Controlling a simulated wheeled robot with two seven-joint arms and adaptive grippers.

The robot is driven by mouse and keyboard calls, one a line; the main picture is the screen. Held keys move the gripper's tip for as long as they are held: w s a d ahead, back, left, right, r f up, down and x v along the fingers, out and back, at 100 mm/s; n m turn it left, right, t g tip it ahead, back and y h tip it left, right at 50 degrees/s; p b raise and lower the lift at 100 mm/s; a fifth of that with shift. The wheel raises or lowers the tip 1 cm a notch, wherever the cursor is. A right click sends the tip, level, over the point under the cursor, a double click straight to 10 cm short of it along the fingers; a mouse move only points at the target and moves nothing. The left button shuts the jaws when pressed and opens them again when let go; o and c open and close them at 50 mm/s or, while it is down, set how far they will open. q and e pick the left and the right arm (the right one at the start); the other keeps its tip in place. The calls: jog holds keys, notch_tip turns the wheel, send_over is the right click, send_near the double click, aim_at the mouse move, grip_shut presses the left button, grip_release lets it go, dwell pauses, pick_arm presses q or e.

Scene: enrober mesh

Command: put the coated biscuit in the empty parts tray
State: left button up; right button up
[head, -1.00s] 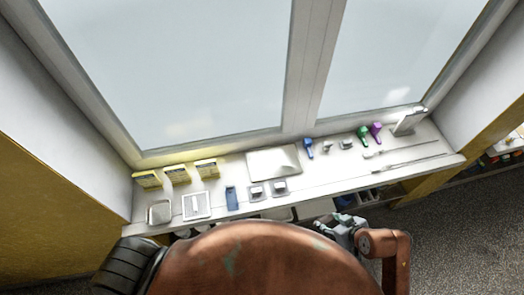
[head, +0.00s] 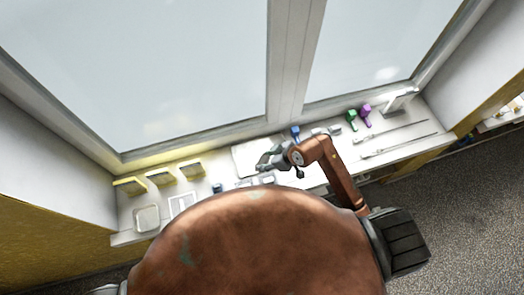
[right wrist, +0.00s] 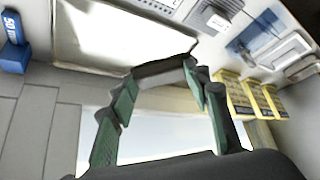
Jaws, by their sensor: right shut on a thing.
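My right gripper (head: 266,161) is over the pale sheet (head: 246,152) in the middle of the counter. In the right wrist view its green-padded fingers (right wrist: 160,84) are shut on a thin brownish-grey slab, which looks like the coated biscuit (right wrist: 163,68). The slab lies across between the fingertips; it is too small to make out in the head view. A shallow square tray (head: 147,219), which looks empty, lies at the counter's left end. A second tray (head: 180,206) beside it seems to hold something pale. My left gripper is not in view.
Several yellow boxes (head: 160,178) stand along the window behind the trays. A blue item (head: 217,188) and small grey blocks lie between trays and gripper. Green (head: 351,118) and purple (head: 365,113) tools and long thin rods (head: 400,144) lie on the right.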

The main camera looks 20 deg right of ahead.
jog(key=w+f, duration=0.4)
jog(key=w, duration=0.1)
jog(key=w+d+f, duration=0.1)
jog(key=w+f, duration=0.1)
jog(key=shift+w+f+p, duration=0.3)
jog(key=shift+w+f, duration=0.05)
jog(key=shift+w, duration=0.05)
jog(key=shift+w+d+f, duration=0.1)
jog(key=shift+w+f, duration=0.05)
jog(key=shift+f, duration=0.05)
jog(key=shift+w+f+p, duration=0.2)
jog(key=shift+f+p, duration=0.1)
jog(key=shift+f, duration=1.45)
jog(key=o, duration=0.9)
jog(key=shift+d, duration=0.1)
jog(key=shift+c, duration=0.2)
jog(key=v, duration=1.2)
